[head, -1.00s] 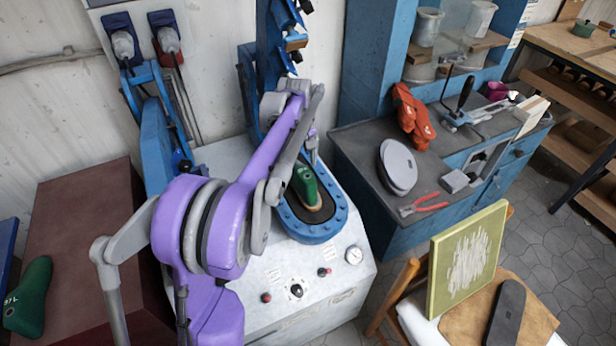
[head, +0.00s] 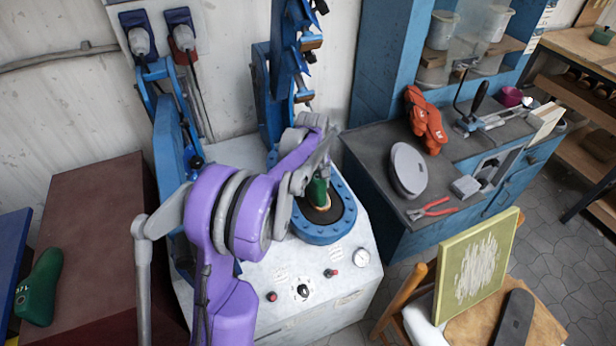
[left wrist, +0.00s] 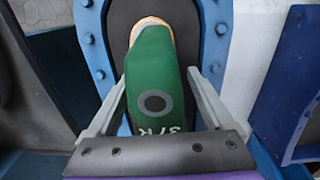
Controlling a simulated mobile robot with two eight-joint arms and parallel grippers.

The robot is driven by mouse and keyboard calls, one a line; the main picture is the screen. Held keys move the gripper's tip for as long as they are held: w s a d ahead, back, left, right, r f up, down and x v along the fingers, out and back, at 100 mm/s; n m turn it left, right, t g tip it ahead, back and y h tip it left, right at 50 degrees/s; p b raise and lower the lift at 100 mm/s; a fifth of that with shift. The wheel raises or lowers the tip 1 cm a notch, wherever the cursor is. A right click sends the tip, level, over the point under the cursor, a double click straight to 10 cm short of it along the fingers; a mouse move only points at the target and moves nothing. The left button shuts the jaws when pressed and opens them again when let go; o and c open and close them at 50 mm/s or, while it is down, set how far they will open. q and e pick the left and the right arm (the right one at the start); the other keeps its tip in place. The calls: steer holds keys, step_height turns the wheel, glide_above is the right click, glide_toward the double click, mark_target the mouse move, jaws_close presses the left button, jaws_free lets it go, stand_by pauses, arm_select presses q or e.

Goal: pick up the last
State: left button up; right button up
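A green last (head: 319,191) with a tan toe end stands in the blue-rimmed oval press bed (head: 343,225) of the white machine. In the left wrist view the last (left wrist: 157,95) shows close up, with a dark round spot and pale writing on top. My left gripper (head: 317,174) is over the last, with its fingers on either side of it. In the left wrist view my left gripper (left wrist: 156,76) looks open, with narrow gaps between its fingers and the last. Any contact at the fingertips is unclear. My right gripper is not in view.
Another green last (head: 39,287) lies on the brown surface at left. Blue press uprights (head: 284,75) rise close behind the bed. A chair carries a green-framed panel (head: 474,268).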

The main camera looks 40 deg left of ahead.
arm_select(q)
jaws_close()
